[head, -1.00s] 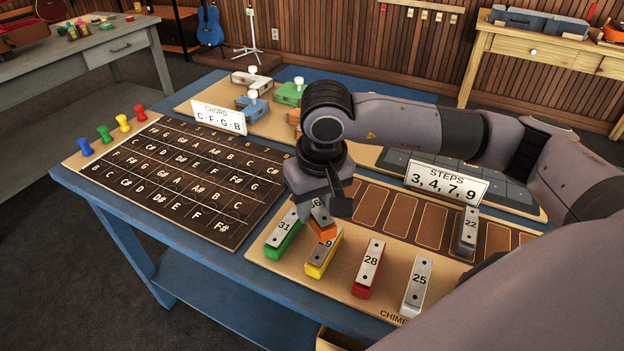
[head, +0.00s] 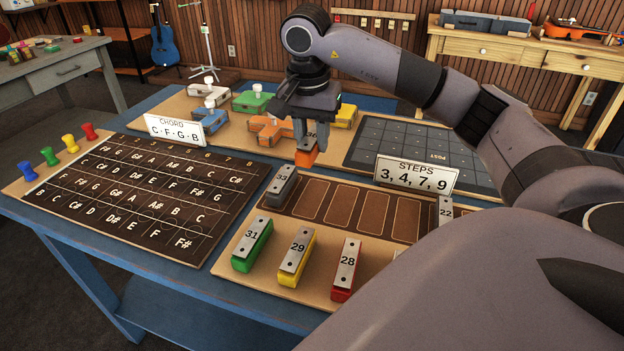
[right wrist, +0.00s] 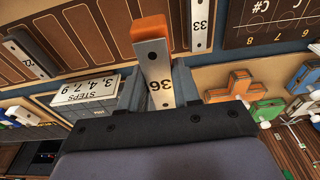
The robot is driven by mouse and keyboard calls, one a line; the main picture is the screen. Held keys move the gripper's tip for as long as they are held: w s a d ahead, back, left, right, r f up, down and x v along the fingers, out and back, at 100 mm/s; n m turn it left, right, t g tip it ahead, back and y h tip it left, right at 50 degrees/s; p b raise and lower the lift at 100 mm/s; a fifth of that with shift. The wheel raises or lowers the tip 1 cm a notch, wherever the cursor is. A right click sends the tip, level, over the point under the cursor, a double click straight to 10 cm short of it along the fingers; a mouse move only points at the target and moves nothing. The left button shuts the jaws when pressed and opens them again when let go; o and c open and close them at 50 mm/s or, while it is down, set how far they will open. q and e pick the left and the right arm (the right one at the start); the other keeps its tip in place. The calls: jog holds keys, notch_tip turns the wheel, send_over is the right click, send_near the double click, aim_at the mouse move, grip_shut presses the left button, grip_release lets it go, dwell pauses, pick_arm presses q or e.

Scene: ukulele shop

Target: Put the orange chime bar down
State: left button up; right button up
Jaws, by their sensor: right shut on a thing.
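My right gripper (head: 311,138) is shut on the orange chime bar (head: 306,158), marked 36. It holds the bar above the back edge of the chime board (head: 227,255), just right of the grey bar 33 (head: 280,186). In the right wrist view the bar's orange end (right wrist: 150,29) sticks out beyond the fingers, and its metal plate lies between them. The dark slot strip (head: 347,212) has bar 33 at its left end and the grey bar 22 (head: 445,212) toward the right, with several outlined bare slots between. My left gripper is not in view.
Green bar 31 (head: 252,245), yellow bar 29 (head: 297,257) and red bar 28 (head: 345,270) lie along the board's front. The STEPS sign (head: 416,174) stands behind the slots.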

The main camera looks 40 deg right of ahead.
send_over(313, 196)
jog(key=f, duration=0.6)
jog(key=shift+s+a+f, duration=0.1)
jog(key=shift+a+f, duration=0.1)
jog(key=shift+f, duration=2.45)
jog(key=shift+f+b, duration=0.15)
jog(key=shift+b, duration=0.2)
jog(key=o, duration=1.1)
jog(key=shift+c, duration=0.2)
